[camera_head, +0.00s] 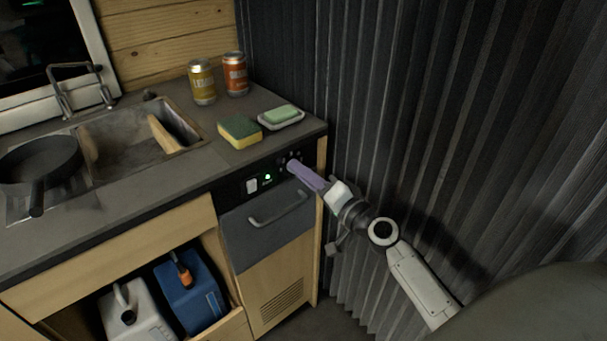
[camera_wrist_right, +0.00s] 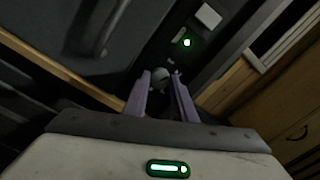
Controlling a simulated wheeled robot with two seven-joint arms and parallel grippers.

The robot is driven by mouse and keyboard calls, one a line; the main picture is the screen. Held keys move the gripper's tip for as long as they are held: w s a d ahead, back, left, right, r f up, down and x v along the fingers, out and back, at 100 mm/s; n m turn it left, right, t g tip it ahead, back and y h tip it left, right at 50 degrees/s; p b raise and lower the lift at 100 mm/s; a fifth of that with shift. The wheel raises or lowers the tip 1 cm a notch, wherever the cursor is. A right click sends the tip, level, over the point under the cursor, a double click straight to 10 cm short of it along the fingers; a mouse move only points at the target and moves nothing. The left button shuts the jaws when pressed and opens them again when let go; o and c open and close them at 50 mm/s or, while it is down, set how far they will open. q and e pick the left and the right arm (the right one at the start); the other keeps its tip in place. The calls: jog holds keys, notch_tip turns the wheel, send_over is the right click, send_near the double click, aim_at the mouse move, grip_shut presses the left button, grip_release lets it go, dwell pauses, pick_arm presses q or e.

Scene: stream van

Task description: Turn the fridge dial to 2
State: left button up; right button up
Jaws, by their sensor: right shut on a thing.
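The fridge (camera_head: 268,232) is built in under the right end of the counter, with a dark control panel (camera_head: 232,191) above its grey handled door. A green light (camera_head: 268,177) is lit on the panel. The right gripper (camera_head: 294,166) reaches the panel's right end, its purple fingers shut on the fridge dial. In the right wrist view the round grey dial (camera_wrist_right: 160,76) sits between the two fingertips (camera_wrist_right: 161,80). The number it points to cannot be read. The left gripper is not in view.
On the counter (camera_head: 190,172) are a sponge (camera_head: 239,131), a soap dish (camera_head: 281,118), two cans (camera_head: 202,82) and a pan (camera_head: 38,165) by the sink. Jerrycans (camera_head: 190,292) stand in the open cupboard. A dark corrugated wall (camera_head: 440,110) is close on the right.

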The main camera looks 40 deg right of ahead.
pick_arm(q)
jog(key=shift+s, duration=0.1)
pick_arm(e)
jog(key=m, duration=0.4)
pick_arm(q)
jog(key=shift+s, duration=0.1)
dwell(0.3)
pick_arm(e)
jog(key=o, duration=1)
jog(key=shift+o, duration=0.2)
jog(key=shift+s, duration=0.1)
pick_arm(q)
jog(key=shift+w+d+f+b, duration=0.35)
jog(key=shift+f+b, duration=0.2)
jog(key=shift+b, duration=0.65)
pick_arm(e)
jog(key=s, duration=1)
jog(key=shift+d, duration=0.45)
